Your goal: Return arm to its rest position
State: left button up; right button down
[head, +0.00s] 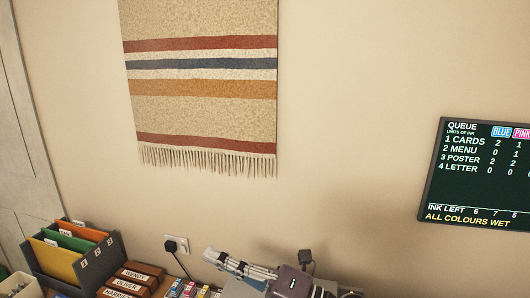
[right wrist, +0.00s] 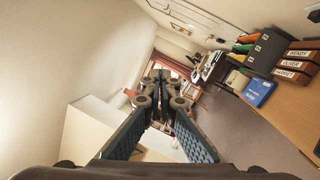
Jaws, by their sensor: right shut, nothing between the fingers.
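My right gripper (head: 210,253) shows at the bottom of the head view, its fingers pointing left in front of the wall, close above the desk items. In the right wrist view its fingers (right wrist: 160,78) come together at the tips, shut with nothing between them. The dark wrist body lies behind the fingers at the lower edge of the head view. Most of the right arm is out of the picture. My left gripper is in neither view.
A grey file rack (head: 92,262) with coloured folders stands at lower left. Beside it are boxes with name labels (head: 130,278) and small cartridges (head: 190,290). A fringed hanging (head: 200,110) and a dark queue screen (head: 475,190) are on the wall. Open floor (right wrist: 235,125) shows in the wrist view.

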jog(key=w+d+f+m+t+h, duration=0.25)
jog(key=d+m+t+h, duration=0.35)
jog(key=m, duration=0.4)
jog(key=w+d+f+m+t+h, duration=0.1)
jog(key=w+d+m+t+h, duration=0.35)
jog(key=d+m, duration=0.4)
jog(key=s+d+f+m+g+h, duration=0.2)
jog(key=s+d+f+m+h, duration=0.3)
jog(key=f, duration=0.4)
jog(key=s+d+f+m+g+h, duration=0.35)
jog(key=d+f+m, duration=0.25)
jog(key=f, duration=0.3)
jog(key=s+d+f+m+g, duration=0.2)
jog(key=s+f+g, duration=0.3)
jog(key=s, duration=0.6)
jog(key=s+d+f+m+g, duration=0.2)
jog(key=s+f+m+g, duration=0.15)
jog(key=s+f, duration=0.6)
jog(key=s+f+n+g+b, duration=0.1)
jog(key=s+f+b, duration=0.2)
jog(key=f, duration=1.3)
jog(key=s+f+g+b, duration=0.15)
jog(key=f+b, duration=0.25)
jog(key=f, duration=1.3)
jog(key=s+d+f+b, duration=0.3)
jog(key=s+f+b, duration=0.1)
jog(key=s+f, duration=1.3)
notch_tip(320, 180, down, 3)
jog(key=shift+r+b, duration=0.15)
jog(key=shift+b, duration=0.2)
